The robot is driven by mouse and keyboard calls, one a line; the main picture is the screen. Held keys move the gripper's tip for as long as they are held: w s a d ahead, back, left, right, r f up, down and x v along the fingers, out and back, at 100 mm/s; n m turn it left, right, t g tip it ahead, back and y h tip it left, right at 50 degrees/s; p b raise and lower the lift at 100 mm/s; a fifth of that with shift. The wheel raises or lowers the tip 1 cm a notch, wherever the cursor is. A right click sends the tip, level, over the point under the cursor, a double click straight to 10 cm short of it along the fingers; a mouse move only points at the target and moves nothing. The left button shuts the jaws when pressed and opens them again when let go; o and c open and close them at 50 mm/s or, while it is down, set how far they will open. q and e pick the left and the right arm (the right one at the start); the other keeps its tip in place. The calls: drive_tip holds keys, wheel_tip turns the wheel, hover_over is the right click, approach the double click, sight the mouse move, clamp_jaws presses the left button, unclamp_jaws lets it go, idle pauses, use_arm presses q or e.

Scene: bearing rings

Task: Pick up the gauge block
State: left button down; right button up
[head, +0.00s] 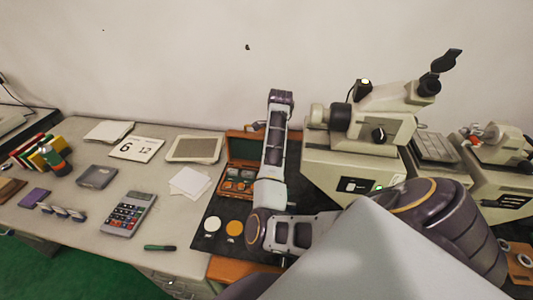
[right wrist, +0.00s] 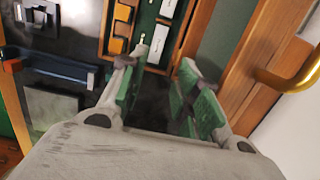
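The right wrist view shows a wooden case (right wrist: 236,50) with a green lining, holding silver blocks (right wrist: 158,43) and orange pieces (right wrist: 117,45) in slots. I cannot tell which silver piece is the gauge block. My right gripper (right wrist: 162,72) is open, its green-padded fingers apart at the case's near edge, with nothing visibly held between them. In the head view the open case (head: 243,150) stands at the middle of the table, partly covered by my right arm; the right gripper's fingers are hidden there. My left gripper is not in view.
A grey square block (right wrist: 50,106) lies left of the fingers. A microscope (head: 360,130) stands close right of my arm. A calculator (head: 128,213) and papers lie left.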

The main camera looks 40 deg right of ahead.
idle(0.3)
drive_tip(key=shift+w+a+f, duration=0.1)
drive_tip(key=shift+f, duration=1.3)
drive_tip(key=shift+w+a+f, duration=0.1)
drive_tip(key=shift+a+f, duration=0.05)
drive_tip(key=shift+f, duration=1.3)
drive_tip(key=shift+w+a+f, duration=0.1)
drive_tip(key=shift+f, duration=1.3)
drive_tip(key=shift+f, duration=0.1)
drive_tip(key=shift+a+f+p, duration=0.15)
drive_tip(key=shift+f+p, duration=0.3)
drive_tip(key=shift+f, duration=0.5)
drive_tip(key=shift+a+f+p, duration=0.1)
drive_tip(key=shift+f+p, duration=0.3)
drive_tip(key=shift+f, duration=0.5)
drive_tip(key=shift+w+f, duration=0.15)
drive_tip(key=shift+f, duration=0.5)
